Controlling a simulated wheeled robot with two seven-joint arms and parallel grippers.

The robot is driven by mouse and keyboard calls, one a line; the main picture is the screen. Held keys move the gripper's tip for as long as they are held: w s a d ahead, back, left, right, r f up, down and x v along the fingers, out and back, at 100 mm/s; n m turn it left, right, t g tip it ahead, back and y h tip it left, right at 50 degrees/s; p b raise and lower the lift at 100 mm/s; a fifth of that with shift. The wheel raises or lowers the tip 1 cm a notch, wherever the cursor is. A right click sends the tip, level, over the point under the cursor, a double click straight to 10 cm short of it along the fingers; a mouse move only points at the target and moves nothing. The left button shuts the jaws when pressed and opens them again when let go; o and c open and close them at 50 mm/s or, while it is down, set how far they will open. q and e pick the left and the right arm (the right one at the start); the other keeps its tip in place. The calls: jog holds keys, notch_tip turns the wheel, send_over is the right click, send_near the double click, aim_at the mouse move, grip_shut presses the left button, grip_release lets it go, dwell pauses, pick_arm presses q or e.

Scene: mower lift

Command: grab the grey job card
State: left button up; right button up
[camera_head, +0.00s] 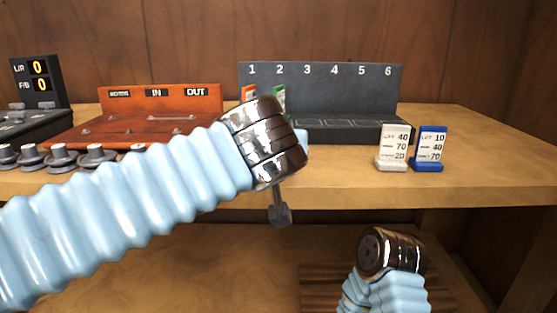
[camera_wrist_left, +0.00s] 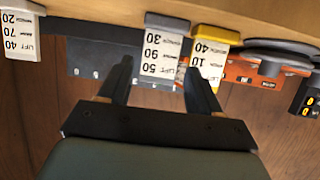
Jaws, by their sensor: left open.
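In the left wrist view, which is upside down, the grey job card (camera_wrist_left: 162,52) stands on its grey foot at the wood table's edge, its white face reading 50, 90, 30. My left gripper (camera_wrist_left: 157,70) is open, its two dark fingers on either side of the card in the picture; no contact is clear. The yellow card (camera_wrist_left: 210,50) stands close beside it, by the right finger. In the head view my left wrist (camera_head: 265,142) hides the grey card, and a dark gripper part (camera_head: 280,212) hangs below. My right wrist (camera_head: 390,252) shows low, its fingers unseen.
A white card (camera_head: 393,150) and a blue card (camera_head: 429,150) stand at right on the table (camera_head: 490,165). Behind is a dark numbered rack (camera_head: 345,90) with orange and green cards at slots 1 and 2. A red-orange tray (camera_head: 90,122) and grey knobs lie left.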

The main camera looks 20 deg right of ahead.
pick_arm(q)
jog(key=x, duration=0.3)
jog(key=p+x, duration=0.1)
jog(key=x, duration=0.1)
jog(key=shift+a+f, duration=0.1)
jog(key=shift+f, duration=0.2)
jog(key=c, duration=0.7)
jog(key=shift+r, duration=0.1)
